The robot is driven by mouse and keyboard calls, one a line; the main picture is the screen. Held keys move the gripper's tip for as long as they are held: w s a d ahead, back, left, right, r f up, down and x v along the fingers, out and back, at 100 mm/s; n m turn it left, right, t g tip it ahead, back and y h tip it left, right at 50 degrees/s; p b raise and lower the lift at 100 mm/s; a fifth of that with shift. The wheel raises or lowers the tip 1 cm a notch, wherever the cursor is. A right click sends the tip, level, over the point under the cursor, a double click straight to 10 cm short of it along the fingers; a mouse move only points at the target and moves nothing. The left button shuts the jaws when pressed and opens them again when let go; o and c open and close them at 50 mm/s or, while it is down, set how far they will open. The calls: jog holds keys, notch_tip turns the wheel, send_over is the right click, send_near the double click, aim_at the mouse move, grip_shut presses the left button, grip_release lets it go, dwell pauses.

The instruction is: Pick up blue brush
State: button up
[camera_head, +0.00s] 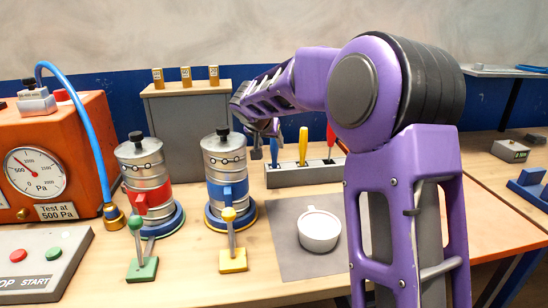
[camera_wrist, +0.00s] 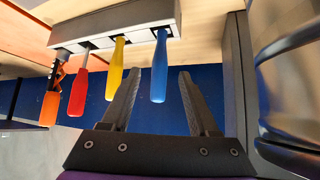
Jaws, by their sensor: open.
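The blue brush (camera_wrist: 160,68) stands in a grey rack; its blue handle also shows in the head view (camera_head: 274,151), just below my gripper (camera_head: 264,131). In the wrist view, which looks upside down, my gripper (camera_wrist: 159,74) is open, with one dark finger on each side of the blue handle's free end. The jaws hold nothing. I cannot tell exactly how deep the handle sits between the fingers. Only the handle of the brush shows; its lower end is hidden in the rack.
The rack (camera_head: 290,178) also holds a yellow handle (camera_head: 303,146), a red handle (camera_head: 330,141) and an orange-handled tool (camera_wrist: 50,105). Two metal canisters (camera_head: 145,178) (camera_head: 224,168) stand left of it. A white cup (camera_head: 319,232) sits on a grey mat in front. A grey cabinet (camera_head: 190,125) stands behind.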

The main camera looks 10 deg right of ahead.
aim_at(274, 150)
jog(key=x, duration=0.8)
jog(key=shift+w+f, duration=0.25)
jog(key=shift+w, duration=0.05)
jog(key=shift+c, duration=0.2)
grip_shut()
